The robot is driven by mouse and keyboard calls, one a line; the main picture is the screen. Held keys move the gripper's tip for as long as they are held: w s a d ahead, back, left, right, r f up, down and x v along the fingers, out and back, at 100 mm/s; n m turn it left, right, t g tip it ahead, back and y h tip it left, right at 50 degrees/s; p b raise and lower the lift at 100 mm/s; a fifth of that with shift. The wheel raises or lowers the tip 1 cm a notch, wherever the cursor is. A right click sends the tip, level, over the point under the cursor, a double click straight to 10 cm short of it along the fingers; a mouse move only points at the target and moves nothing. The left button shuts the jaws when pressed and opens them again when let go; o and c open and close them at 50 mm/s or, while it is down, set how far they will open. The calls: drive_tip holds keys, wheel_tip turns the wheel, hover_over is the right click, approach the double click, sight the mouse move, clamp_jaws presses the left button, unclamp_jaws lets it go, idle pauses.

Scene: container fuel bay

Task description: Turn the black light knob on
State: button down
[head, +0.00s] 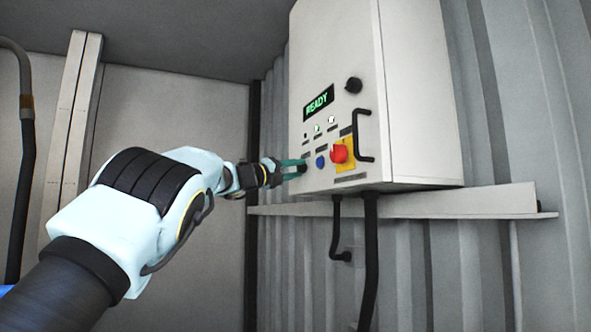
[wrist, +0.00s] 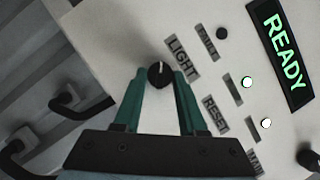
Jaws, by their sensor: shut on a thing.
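The black light knob (wrist: 160,75) sits on the white control box beside the LIGHT label (wrist: 182,57) in the wrist view. It has a pale pointer mark near its top. My gripper (wrist: 161,76) has its two green fingers on either side of the knob and is shut on it. In the head view my gripper (head: 293,169) reaches the lower left of the box front, where the fingers partly hide the knob.
The control box (head: 415,100) carries a green READY display (head: 319,102), a red rotary switch (head: 339,153), a blue button (head: 320,162), a black upper knob (head: 354,85) and a black handle (head: 361,136). A wall rail (head: 480,202) and dark cables (head: 370,250) are below.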

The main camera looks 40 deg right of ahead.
drive_tip(key=shift+f+m+g+b, duration=0.2)
drive_tip(key=shift+m+g+b, duration=0.2)
drive_tip(key=shift+m+b, duration=0.9)
drive_tip(key=m+g, duration=0.1)
drive_tip(key=m+g+b, duration=0.1)
drive_tip(key=m, duration=0.1)
drive_tip(key=shift+w+r+h, duration=0.1)
drive_tip(key=shift+r+h, duration=0.25)
drive_tip(key=shift+h, duration=0.05)
drive_tip(key=c, duration=0.6)
unclamp_jaws()
drive_tip(key=shift+c, duration=0.2)
drive_tip(key=shift+o, duration=0.8)
drive_tip(key=shift+f, duration=0.1)
drive_tip(key=shift+f+b, duration=0.15)
drive_tip(key=shift+b, duration=0.15)
